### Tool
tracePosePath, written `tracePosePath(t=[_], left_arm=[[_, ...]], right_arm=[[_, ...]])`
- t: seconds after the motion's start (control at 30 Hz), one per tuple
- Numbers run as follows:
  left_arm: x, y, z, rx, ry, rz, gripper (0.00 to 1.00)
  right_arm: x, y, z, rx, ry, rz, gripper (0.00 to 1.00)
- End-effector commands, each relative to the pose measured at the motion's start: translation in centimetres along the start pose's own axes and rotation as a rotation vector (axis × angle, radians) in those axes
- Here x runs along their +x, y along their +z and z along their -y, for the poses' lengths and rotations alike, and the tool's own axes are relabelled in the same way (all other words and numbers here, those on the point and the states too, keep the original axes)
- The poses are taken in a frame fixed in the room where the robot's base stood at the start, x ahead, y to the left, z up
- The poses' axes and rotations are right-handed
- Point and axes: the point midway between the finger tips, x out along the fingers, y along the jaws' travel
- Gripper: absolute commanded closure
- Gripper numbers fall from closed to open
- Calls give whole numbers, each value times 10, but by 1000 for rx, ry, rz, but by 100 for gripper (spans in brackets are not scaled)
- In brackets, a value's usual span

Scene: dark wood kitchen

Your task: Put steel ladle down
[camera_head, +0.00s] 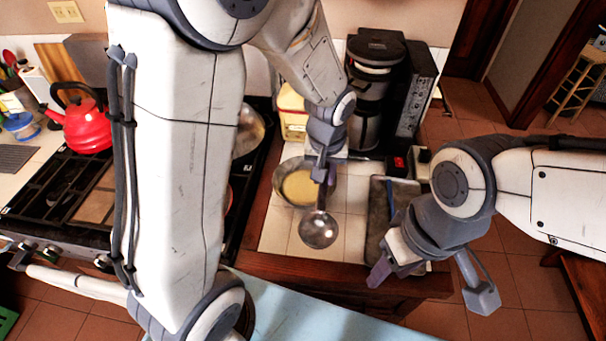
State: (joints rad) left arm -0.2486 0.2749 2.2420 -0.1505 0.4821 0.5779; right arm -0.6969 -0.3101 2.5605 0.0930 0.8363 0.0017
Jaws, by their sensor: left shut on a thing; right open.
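The steel ladle (319,230) hangs with its round bowl downward over the tiled counter (283,238), near the counter's front edge. My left gripper (325,174) is shut on the ladle's handle, above the bowl. I cannot tell whether the bowl touches the tiles. A pan (279,177) with yellow contents sits just behind and to the left of the bowl. My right gripper (428,284) is open and empty at the counter's front right corner, with its fingers spread wide.
A dark board (376,223) lies right of the ladle. A black coffee maker (374,85) and a yellow container (291,112) stand behind. A red kettle (85,125) is on the stove at left. Bare tiles surround the ladle's bowl.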

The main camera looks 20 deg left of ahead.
Motion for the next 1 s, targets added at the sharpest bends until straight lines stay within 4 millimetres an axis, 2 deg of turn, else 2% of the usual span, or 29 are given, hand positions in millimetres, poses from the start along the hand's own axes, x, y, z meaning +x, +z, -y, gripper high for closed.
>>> tracePosePath(t=[0.03,0.2,0.4,0.57,0.8,1.0], left_arm=[[6,-9,9,-8,-4,6,100],[34,-35,34,-7,-3,5,100],[57,-56,52,-4,-1,1,100],[68,-59,56,-1,-1,0,100],[99,-54,56,1,-1,1,100],[103,-54,55,0,1,-3,100]], right_arm=[[-8,0,1,0,0,0,50],[-22,-1,2,1,0,0,50],[-32,-2,2,1,0,-1,50],[-34,-2,2,0,0,-1,50],[-41,-2,3,-1,0,0,50],[-41,-2,3,-1,0,0,50]])
